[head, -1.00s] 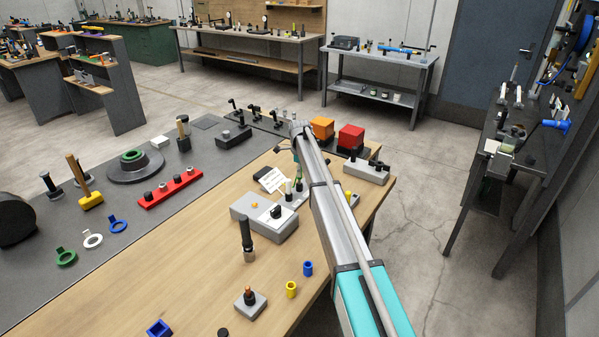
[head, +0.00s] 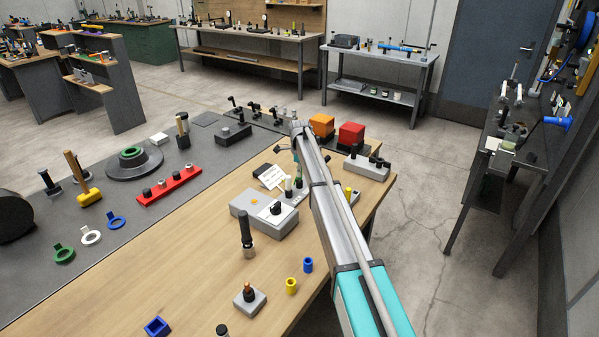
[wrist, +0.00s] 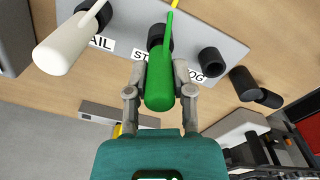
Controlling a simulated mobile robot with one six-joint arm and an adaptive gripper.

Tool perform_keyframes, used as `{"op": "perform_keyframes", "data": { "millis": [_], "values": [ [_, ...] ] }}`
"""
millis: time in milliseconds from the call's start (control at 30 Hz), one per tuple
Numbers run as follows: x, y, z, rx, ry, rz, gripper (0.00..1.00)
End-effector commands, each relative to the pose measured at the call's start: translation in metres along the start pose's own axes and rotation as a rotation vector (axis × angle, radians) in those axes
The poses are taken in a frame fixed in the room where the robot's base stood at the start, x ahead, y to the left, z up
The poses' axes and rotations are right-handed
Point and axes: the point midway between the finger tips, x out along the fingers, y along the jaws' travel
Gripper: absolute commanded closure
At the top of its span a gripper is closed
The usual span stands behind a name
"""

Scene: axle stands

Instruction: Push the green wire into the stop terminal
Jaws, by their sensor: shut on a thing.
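The green wire (wrist: 159,82) has a thick green grip that stands over the black stop terminal (wrist: 155,36) in the wrist view. My gripper (wrist: 160,78) is shut on this grip, with one grey finger on each side. The grip covers part of the terminal and of its label, so I cannot tell how deep the wire sits. The terminal is on a grey block (wrist: 128,22). In the head view the green wire (head: 298,183) shows small beside my arm.
A white wire (wrist: 62,48) stands at the tail terminal, to the left. A black terminal (wrist: 210,61) is close on the right, with more black parts beyond it. A grey switch box (head: 264,219) is nearby on the wooden bench.

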Motion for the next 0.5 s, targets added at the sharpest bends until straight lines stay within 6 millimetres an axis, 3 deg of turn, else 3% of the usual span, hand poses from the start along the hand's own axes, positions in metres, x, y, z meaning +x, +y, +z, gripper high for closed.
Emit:
{"op": "perform_keyframes", "data": {
  "millis": [433,467,500],
  "values": [
    [0.0087,-0.0001,0.0,0.0,0.0,0.0,1.0],
    [0.0084,0.0,0.0,0.0,0.0,0.0,0.67],
    [0.0078,0.0,0.0,0.0,0.0,0.0,0.6]
  ]
}}
